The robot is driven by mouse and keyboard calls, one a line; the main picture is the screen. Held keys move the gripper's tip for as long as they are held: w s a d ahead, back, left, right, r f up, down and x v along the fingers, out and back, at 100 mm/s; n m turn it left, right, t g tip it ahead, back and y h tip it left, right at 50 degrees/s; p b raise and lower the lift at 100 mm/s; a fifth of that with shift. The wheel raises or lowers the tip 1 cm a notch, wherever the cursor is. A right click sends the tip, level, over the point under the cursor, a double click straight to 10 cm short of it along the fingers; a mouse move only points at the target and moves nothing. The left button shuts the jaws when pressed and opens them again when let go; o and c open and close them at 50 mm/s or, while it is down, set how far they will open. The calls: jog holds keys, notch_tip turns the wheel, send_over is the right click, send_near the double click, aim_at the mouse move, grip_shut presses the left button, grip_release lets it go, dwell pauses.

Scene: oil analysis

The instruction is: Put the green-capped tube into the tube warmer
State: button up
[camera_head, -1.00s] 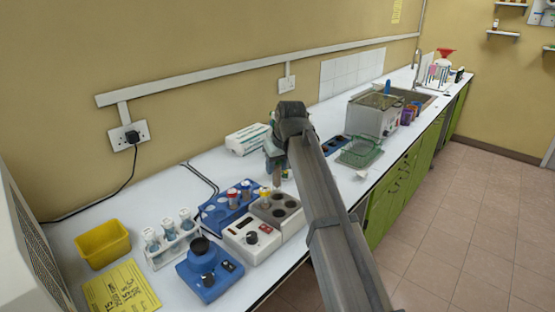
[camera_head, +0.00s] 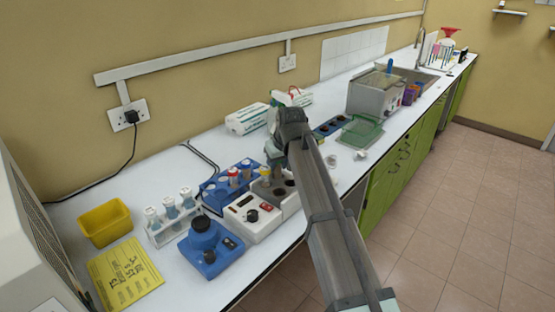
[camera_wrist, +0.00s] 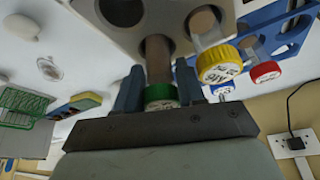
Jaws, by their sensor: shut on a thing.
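The green-capped tube (camera_wrist: 158,70) is upright between my fingers in the wrist view, with its brown body reaching toward the pale warmer block. My gripper (camera_wrist: 160,92) is shut on it near the green cap. The tube warmer (camera_head: 255,216) is a white box with a dark knob, a red switch and dark round holes; its block also shows in the wrist view (camera_wrist: 90,12). The tube's lower end overlaps the block; I cannot tell whether it is inside a hole. A yellow-capped tube (camera_wrist: 218,65) stands in the block beside my gripper. My wrist hides the held tube in the head view.
A blue device (camera_head: 203,250), a white tube rack (camera_head: 172,228) and a yellow bin (camera_head: 104,223) are to the left. A green basket (camera_head: 362,130) lies to the right.

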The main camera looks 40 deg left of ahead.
jog(key=shift+f, duration=0.25)
jog(key=o, duration=1.1)
jog(key=shift+o, duration=0.2)
jog(key=shift+r, duration=0.1)
jog(key=v, duration=1.3)
jog(key=shift+s+d+r, duration=0.15)
jog(key=shift+d+r, duration=0.1)
